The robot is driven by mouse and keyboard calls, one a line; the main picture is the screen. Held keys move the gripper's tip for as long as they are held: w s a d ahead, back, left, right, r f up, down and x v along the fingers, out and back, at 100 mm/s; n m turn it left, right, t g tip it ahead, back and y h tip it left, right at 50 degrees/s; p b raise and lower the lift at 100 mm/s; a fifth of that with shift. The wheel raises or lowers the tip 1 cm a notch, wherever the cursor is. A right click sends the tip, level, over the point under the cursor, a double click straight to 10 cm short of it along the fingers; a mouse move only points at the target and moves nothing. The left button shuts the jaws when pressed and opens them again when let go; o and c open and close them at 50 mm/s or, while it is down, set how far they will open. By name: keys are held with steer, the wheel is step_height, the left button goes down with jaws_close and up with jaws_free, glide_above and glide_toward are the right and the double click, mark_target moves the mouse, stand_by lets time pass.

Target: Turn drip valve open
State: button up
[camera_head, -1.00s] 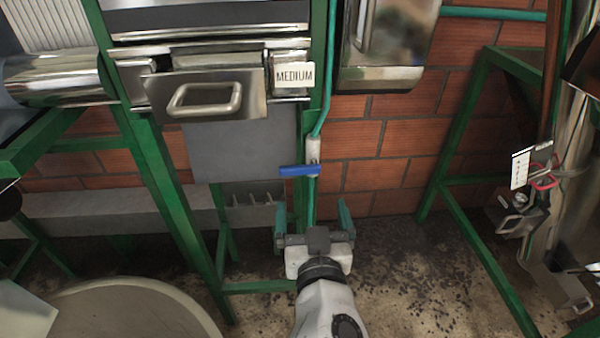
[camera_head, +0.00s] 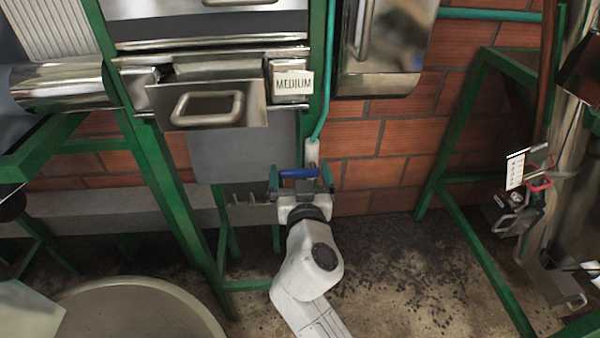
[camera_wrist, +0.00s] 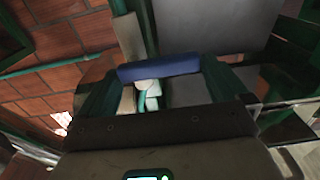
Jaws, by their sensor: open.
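The drip valve has a blue lever handle (camera_head: 299,173) lying level across a green pipe (camera_head: 322,122) with a pale valve body (camera_head: 312,150). My gripper (camera_head: 300,178) is open, with one green finger at each end of the blue handle. In the wrist view the blue handle (camera_wrist: 158,67) spans the gap between the fingertips of my gripper (camera_wrist: 157,80), and the pale valve body and pipe show behind and below it. I cannot tell whether the fingers touch the handle.
Green frame legs (camera_head: 165,180) stand to the left, and another green frame (camera_head: 450,150) to the right. A brick wall (camera_head: 410,140) is behind. A round pale container (camera_head: 130,305) sits low left.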

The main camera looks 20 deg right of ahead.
steer(key=c, duration=1.2)
steer(key=shift+o, duration=0.2)
